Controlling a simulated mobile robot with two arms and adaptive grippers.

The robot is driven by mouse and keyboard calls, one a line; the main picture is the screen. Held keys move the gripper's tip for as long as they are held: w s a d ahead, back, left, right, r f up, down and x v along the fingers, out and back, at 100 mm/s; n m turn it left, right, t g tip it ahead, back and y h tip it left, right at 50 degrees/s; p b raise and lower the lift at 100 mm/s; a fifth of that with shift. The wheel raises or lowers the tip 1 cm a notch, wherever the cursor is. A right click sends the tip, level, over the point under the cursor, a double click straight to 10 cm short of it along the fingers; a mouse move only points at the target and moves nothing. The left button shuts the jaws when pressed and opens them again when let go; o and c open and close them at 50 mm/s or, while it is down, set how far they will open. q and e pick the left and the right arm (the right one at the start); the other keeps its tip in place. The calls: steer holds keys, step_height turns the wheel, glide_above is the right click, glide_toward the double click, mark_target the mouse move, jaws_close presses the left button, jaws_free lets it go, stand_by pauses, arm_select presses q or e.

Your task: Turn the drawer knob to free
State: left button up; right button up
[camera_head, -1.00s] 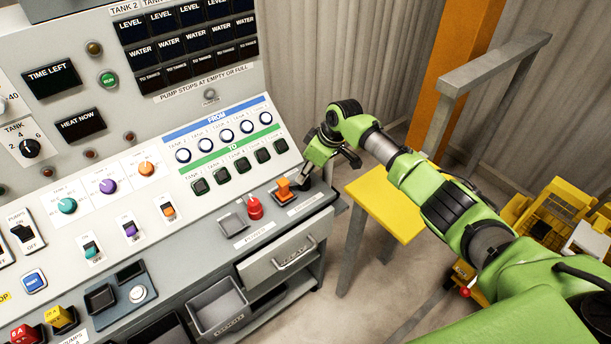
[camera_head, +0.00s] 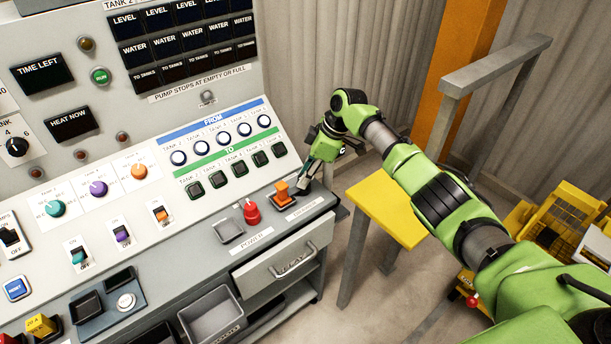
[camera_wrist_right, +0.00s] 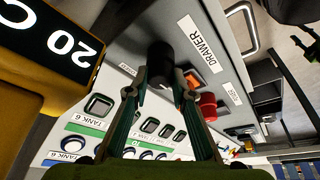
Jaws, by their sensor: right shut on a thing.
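The black drawer knob (camera_wrist_right: 160,62) stands on the grey console beside a white label reading DRAWER (camera_wrist_right: 199,45). In the wrist view, my right gripper (camera_wrist_right: 161,78) has its fingers on either side of the knob and is shut on it. In the head view, my right gripper (camera_head: 304,181) reaches down to the right end of the console, and the knob is mostly hidden by its fingers. The drawer (camera_head: 283,265), with its bar handle, sits under the console's right end. My left gripper is not in view.
An orange control (camera_head: 282,190) and a red mushroom button (camera_head: 252,214) stand just left of the gripper. A yellow-topped stand (camera_head: 388,212) is to the right. A yellow and black unit reading 20 (camera_wrist_right: 22,100) fills the wrist view's left side.

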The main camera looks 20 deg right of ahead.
steer(key=o, duration=1.1)
steer(key=shift+o, duration=0.2)
steer(key=v, duration=1.2)
